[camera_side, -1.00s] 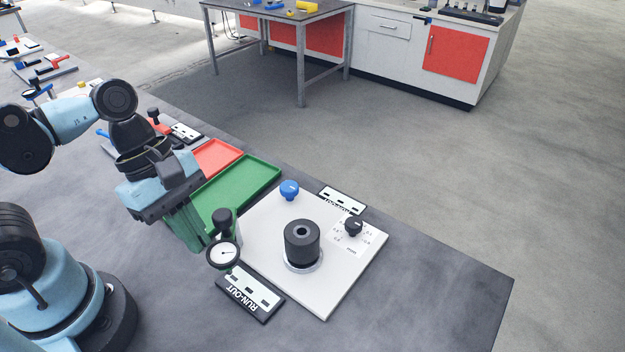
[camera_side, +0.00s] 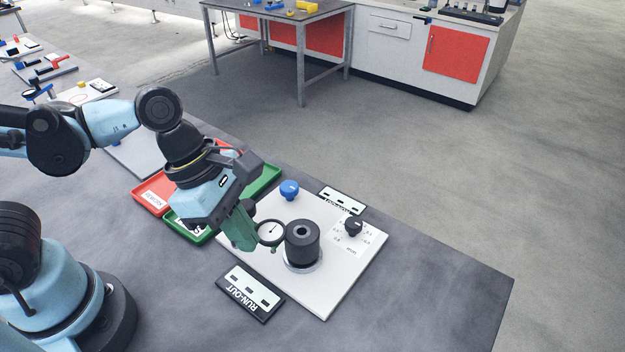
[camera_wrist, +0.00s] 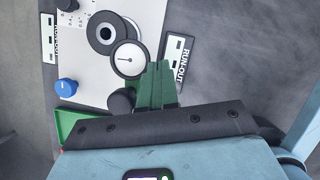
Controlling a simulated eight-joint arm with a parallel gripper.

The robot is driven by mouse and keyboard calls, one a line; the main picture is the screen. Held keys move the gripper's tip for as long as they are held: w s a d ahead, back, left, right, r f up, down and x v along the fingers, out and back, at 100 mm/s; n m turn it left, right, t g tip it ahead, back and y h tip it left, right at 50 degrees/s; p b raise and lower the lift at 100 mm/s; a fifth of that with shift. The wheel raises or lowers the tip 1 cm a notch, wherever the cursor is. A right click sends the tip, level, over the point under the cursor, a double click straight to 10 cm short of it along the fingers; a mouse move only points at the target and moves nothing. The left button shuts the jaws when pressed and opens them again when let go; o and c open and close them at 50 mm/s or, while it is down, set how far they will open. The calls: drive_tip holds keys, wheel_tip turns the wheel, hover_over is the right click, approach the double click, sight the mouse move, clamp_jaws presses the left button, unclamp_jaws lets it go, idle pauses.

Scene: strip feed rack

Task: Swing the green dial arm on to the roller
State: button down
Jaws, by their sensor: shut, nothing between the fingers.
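The round white-faced dial (camera_side: 271,232) sits close beside the black roller (camera_side: 302,240) on the white base plate (camera_side: 333,292). In the wrist view the dial (camera_wrist: 129,59) overlaps the near edge of the roller (camera_wrist: 104,34); I cannot tell whether its tip touches. The dial's black knob (camera_wrist: 121,101) shows left of my fingers. The green arm itself is mostly hidden behind my gripper. My gripper (camera_side: 245,243) has green fingers, is shut and empty, and is low beside the dial. In the wrist view my gripper (camera_wrist: 158,68) is just right of the dial and knob.
A blue knob (camera_side: 290,188) and a black knob with a scale (camera_side: 353,226) stand on the plate. A RUN-OUT display (camera_side: 250,292) lies in front; another display (camera_side: 342,200) is behind. Green (camera_side: 265,180) and red (camera_side: 150,197) trays lie left. The bench right of the plate is clear.

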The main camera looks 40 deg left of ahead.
drive_tip(key=shift+w+d, duration=0.25)
drive_tip(key=shift+w, duration=0.9)
drive_tip(key=s+r, duration=0.7)
drive_tip(key=r, duration=0.2)
drive_tip(key=shift+s+a+r, duration=0.2)
drive_tip(key=shift+s+a, duration=0.15)
drive_tip(key=shift+a, duration=0.1)
idle(0.3)
drive_tip(key=w+a+f+m+t+y, duration=0.2)
drive_tip(key=w+a+m, duration=0.3)
drive_tip(key=m, duration=0.6)
drive_tip(key=w+a+f+m+t+y, duration=0.2)
drive_tip(key=w+a+m, duration=0.4)
drive_tip(key=a+m, duration=0.3)
drive_tip(key=shift+w+f+m+t, duration=0.3)
drive_tip(key=shift+f+m+t, duration=0.5)
drive_tip(key=shift+m, duration=0.3)
